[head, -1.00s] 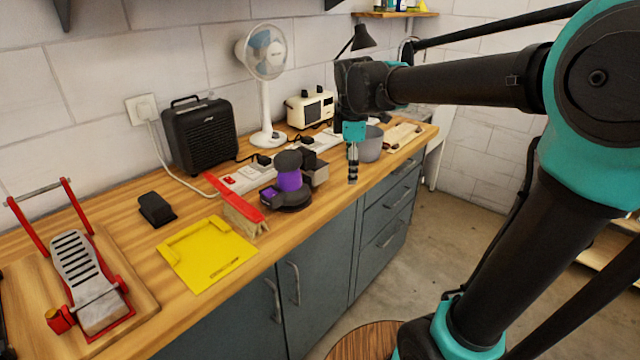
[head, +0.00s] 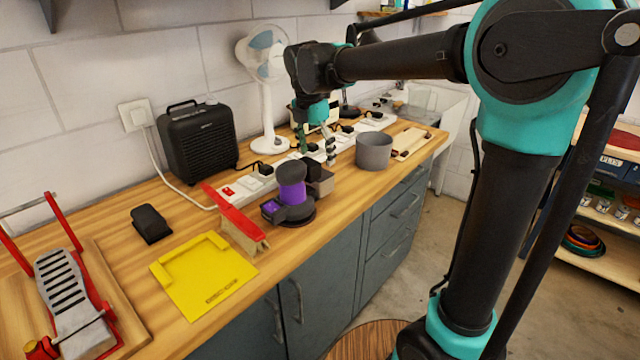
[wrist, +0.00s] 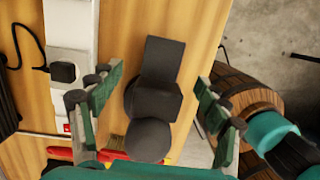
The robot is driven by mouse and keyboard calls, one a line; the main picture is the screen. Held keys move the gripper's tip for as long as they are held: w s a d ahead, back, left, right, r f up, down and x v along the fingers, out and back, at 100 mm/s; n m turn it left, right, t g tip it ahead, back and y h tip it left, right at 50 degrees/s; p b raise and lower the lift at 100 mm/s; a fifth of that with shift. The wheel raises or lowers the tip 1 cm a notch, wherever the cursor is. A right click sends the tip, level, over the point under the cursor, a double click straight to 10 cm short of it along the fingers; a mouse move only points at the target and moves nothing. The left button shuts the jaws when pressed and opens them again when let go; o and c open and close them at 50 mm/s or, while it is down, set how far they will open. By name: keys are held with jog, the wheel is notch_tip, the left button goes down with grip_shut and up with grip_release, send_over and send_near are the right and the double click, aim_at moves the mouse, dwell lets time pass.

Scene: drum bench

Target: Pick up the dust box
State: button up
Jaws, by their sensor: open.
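The dust box (head: 319,178) is a dark grey box at the back of a purple and black sander (head: 291,192) on the bench. In the wrist view the dust box (wrist: 163,60) is the dark block beyond the sander's round knob (wrist: 148,140). My gripper (head: 317,148) hangs above the dust box, pointing down, with its fingers apart and nothing between them. In the wrist view the sander lies between my gripper's fingers (wrist: 160,85), below them. I cannot tell the exact height gap.
A grey pot (head: 374,150) stands to the right. A fan (head: 266,90) and black heater (head: 199,140) stand at the back.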

jog(key=shift+w+d+f, duration=0.1)
jog(key=shift+d+f, duration=0.1)
jog(key=shift+f, duration=1.1)
jog(key=shift+w+d+f, duration=0.15)
jog(key=shift+f, duration=1.1)
jog(key=shift+w+d+f, duration=0.1)
jog(key=shift+d+f, duration=0.1)
jog(key=shift+f, duration=1.1)
jog(key=shift+c, duration=0.4)
jog(key=c, duration=1)
jog(key=shift+r, duration=0.1)
jog(key=shift+c, duration=0.2)
jog(key=shift+r, duration=0.25)
jog(key=s+d, duration=1.1)
jog(key=d, duration=0.3)
jog(key=shift+d, duration=0.1)
jog(key=shift+r, duration=2.45)
